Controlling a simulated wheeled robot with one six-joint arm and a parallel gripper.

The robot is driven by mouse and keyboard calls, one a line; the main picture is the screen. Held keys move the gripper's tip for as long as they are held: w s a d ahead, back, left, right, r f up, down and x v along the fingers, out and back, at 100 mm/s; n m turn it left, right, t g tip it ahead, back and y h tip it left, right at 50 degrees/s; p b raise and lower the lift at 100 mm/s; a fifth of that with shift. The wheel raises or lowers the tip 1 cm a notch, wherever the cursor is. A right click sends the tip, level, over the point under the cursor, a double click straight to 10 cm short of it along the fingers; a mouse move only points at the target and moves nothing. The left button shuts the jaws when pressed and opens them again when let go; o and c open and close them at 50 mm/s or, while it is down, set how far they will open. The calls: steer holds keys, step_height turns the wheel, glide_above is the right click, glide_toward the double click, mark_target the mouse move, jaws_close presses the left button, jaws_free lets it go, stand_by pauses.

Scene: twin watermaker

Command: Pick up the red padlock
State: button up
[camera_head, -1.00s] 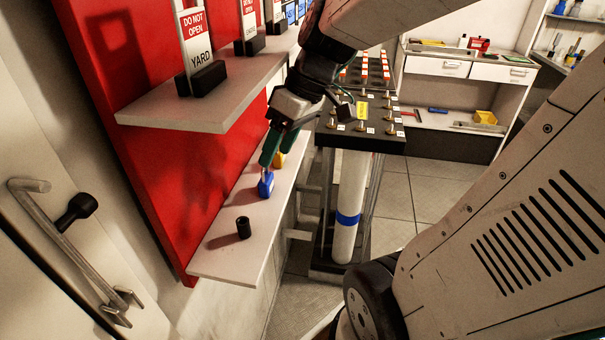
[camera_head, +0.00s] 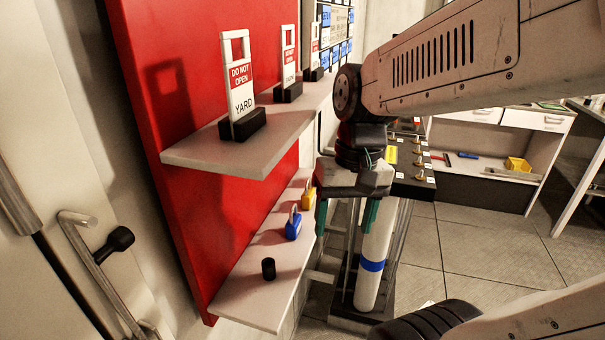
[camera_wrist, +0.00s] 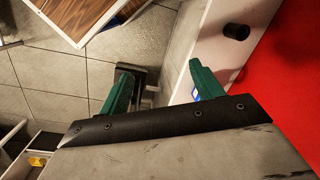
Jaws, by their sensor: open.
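I cannot make out a red padlock in either view. On the lower shelf (camera_head: 247,296) stand a blue padlock (camera_head: 293,226) and, behind it, a yellow padlock (camera_head: 308,197), both with shackles up. My gripper (camera_head: 346,214) is open and empty, its green fingers pointing down just right of the shelf's edge. In the wrist view the fingers (camera_wrist: 160,72) are spread, with floor and a dark base between them. A sliver of the blue padlock (camera_wrist: 195,95) shows beside the right finger. My gripper and arm hide the far end of the shelf.
A black cylinder (camera_head: 268,269) stands at the shelf's near end. An upper shelf (camera_head: 215,160) with "DO NOT OPEN" signs (camera_head: 240,88) overhangs the lower one. A white pipe with a blue band (camera_head: 372,265) stands right of the shelf. Floor is open farther right.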

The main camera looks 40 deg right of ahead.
steer(key=w+d+f+m+t+y, duration=0.1)
steer(key=w+d+m+t, duration=0.1)
steer(key=w+d+m, duration=0.3)
steer(key=w+d+f+m+t+y, duration=0.1)
steer(key=w+d+m+t, duration=0.1)
steer(key=w+d+m, duration=0.3)
steer(key=w+d+f+m+t+y, duration=0.1)
steer(key=w+d+m, duration=0.4)
steer(key=w+m, duration=0.5)
steer(key=shift+m+t+y, duration=0.6)
steer(key=shift+m+t, duration=0.5)
steer(key=shift+m, duration=0.7)
steer(key=shift+r+x, duration=0.2)
steer(key=shift+x, duration=2.5)
steer(key=shift+w, duration=0.15)
steer(key=c, duration=1.2)
steer(key=shift+r, duration=0.2)
